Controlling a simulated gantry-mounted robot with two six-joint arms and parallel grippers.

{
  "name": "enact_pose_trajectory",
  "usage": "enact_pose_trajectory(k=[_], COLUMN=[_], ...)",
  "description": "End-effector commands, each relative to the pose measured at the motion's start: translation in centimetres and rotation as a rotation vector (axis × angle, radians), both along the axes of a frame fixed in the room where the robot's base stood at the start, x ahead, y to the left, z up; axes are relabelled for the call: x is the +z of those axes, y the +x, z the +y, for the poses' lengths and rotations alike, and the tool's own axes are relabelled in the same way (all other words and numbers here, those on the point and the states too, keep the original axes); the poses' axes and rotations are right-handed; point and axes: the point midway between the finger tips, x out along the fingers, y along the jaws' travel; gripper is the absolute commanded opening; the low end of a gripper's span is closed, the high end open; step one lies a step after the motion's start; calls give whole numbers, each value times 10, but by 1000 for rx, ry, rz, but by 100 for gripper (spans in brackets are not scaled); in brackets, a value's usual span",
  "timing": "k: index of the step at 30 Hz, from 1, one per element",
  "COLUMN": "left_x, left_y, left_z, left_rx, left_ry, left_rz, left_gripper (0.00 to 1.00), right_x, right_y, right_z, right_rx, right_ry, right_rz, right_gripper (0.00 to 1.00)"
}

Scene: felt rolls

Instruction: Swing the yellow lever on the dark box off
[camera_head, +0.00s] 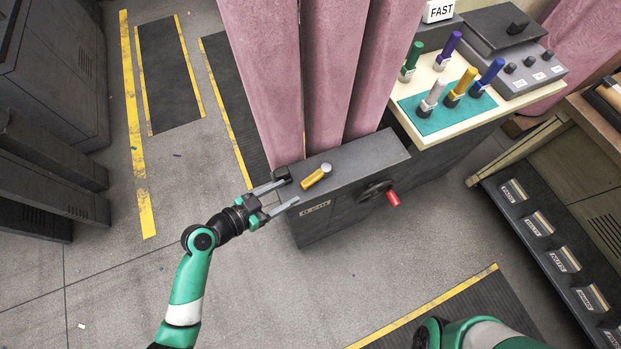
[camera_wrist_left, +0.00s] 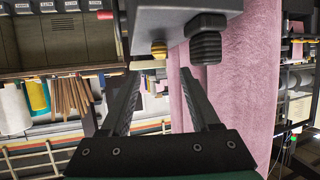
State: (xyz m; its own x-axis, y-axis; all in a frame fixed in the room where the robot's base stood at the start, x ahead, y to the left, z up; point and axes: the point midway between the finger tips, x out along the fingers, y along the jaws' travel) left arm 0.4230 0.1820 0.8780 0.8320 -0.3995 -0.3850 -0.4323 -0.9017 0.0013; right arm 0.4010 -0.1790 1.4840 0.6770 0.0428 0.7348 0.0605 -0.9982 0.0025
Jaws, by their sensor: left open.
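The dark box (camera_head: 365,160) stands in the middle of the head view. The yellow lever (camera_head: 314,178) lies along its top near the left end, with a silvery round cap at its far end. My left gripper (camera_head: 289,192) is at the box's left end, fingers apart and empty, pointing toward the lever. I see no contact with the lever. In the left wrist view, the open fingers (camera_wrist_left: 159,75) frame a gap below the box (camera_wrist_left: 180,18). A brass-coloured piece (camera_wrist_left: 158,49) there may be the lever's end. My right gripper is not in view.
A black knob (camera_head: 282,174) sits at the box's left corner, close to my left fingertips. A handwheel with a red grip (camera_head: 392,198) is on the box's front. Pink felt rolls (camera_head: 335,60) stand behind. A table with coloured-handled tools (camera_head: 460,85) is at the right.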

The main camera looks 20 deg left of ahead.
Motion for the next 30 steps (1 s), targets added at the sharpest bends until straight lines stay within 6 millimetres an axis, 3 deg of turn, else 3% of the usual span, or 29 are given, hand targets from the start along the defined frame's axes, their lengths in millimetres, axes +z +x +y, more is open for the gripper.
enact_pose_trajectory(k=[1, 12, 23, 25, 30], left_x=[-11, -35, -37, -37, -37], left_y=[9, 72, 82, 81, 81], left_z=[-6, -35, -39, -39, -39], left_rx=[-5, 0, 2, 2, 1], left_ry=[2, 0, 0, 0, 1], left_rz=[-4, -2, -1, -1, -2], left_gripper=[62, 62, 62, 55, 25], right_x=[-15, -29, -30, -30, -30], right_y=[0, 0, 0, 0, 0], right_z=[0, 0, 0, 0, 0], right_rx=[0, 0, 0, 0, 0], right_ry=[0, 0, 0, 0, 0], right_rz=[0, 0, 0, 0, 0], right_gripper=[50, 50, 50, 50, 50])
